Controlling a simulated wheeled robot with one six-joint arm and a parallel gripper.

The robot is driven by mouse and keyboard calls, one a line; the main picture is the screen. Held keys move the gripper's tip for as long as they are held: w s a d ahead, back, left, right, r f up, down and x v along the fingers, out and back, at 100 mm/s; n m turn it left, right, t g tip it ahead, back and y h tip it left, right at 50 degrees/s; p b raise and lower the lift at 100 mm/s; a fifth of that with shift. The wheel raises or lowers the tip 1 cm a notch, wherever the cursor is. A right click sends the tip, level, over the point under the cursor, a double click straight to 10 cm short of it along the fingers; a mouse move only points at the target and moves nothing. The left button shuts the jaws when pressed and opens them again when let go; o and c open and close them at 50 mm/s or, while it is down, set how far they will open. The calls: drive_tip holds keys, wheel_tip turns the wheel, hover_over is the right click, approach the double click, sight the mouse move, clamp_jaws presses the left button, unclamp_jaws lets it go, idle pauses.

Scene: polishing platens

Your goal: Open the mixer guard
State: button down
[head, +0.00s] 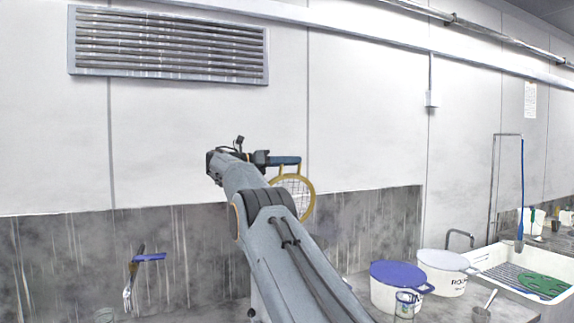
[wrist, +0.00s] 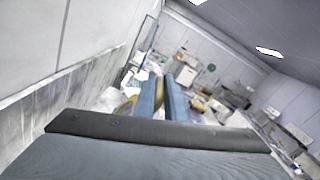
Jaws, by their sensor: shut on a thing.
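The mixer guard (head: 309,204) is a round yellow rim with a mesh inside, seen in the head view just beyond my arm. It stands upright, and my arm covers its lower left part. My gripper (head: 293,161) has blue fingers that lie across the top of the yellow rim. In the wrist view my gripper (wrist: 166,82) shows two long blue fingers with a yellow strip between them. It is shut on the guard, and a curved piece of the yellow rim (wrist: 129,103) shows left of the fingers. The mixer's body is hidden behind my arm.
A white pot with a blue lid (head: 401,274) and a pot with a white lid (head: 446,263) stand on the counter at the right. A white sink (head: 482,263) with a green item is further right. The wall behind is flat, with a vent (head: 168,45) high up.

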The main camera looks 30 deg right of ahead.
drive_tip(key=shift+w+d+f, duration=0.15)
drive_tip(key=shift+w, duration=0.15)
drive_tip(key=c, duration=1.8)
unclamp_jaws()
drive_tip(key=shift+w, duration=0.1)
drive_tip(key=a, duration=0.8)
drive_tip(key=shift+w+p, duration=0.3)
drive_tip(key=shift+p, duration=0.15)
